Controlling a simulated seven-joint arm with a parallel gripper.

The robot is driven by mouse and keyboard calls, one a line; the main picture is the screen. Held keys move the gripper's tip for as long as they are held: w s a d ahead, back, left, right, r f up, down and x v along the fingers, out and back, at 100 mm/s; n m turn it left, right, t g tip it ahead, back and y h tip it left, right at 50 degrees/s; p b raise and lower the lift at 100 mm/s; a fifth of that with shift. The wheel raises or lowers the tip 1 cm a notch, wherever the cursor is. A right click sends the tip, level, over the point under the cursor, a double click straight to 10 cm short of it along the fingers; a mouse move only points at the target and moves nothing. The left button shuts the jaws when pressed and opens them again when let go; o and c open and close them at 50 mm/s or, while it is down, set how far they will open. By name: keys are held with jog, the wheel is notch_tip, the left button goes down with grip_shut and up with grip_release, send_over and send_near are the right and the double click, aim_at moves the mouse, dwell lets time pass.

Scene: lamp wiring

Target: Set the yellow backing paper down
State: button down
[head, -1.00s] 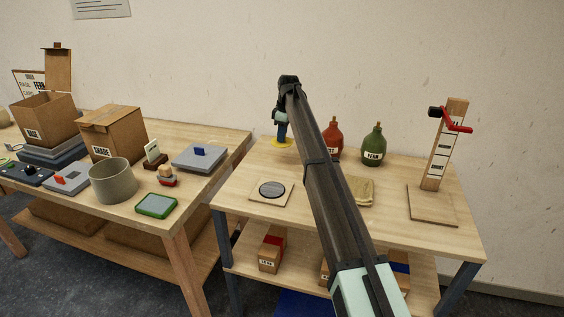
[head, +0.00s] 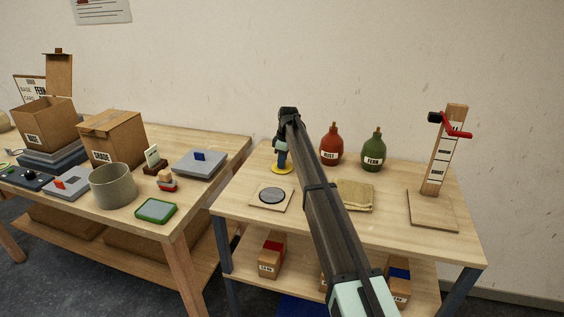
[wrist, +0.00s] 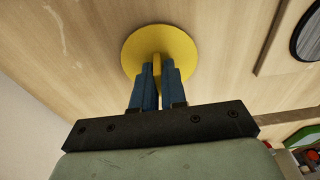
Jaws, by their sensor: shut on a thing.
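The yellow backing paper (wrist: 181,45) is a round yellow disc with a raised tab in the wrist view. My gripper (wrist: 157,70) has its blue fingers shut on that tab. In the head view the paper (head: 288,170) shows as a yellow patch below my gripper (head: 282,165), at the back left of the right-hand table (head: 235,202). The disc is close to the tabletop; I cannot tell whether it touches it. Part of the disc is hidden behind the fingers.
A square board with a grey disc (head: 271,196) lies just in front. A red bottle (head: 331,146), a green bottle (head: 373,152) and a folded cloth (head: 355,195) are to the right. A wooden stand with a red crank (head: 455,127) is at the far right. Bare tabletop surrounds the paper.

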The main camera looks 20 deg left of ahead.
jog(key=shift+f, duration=0.1)
jog(key=c, duration=1.6)
grip_release()
jog(key=shift+c, duration=0.2)
jog(key=o, duration=0.5)
jog(key=shift+c, duration=0.2)
notch_tip(320, 180, up, 12)
jog(key=d, duration=0.1)
jog(key=shift+d, duration=0.25)
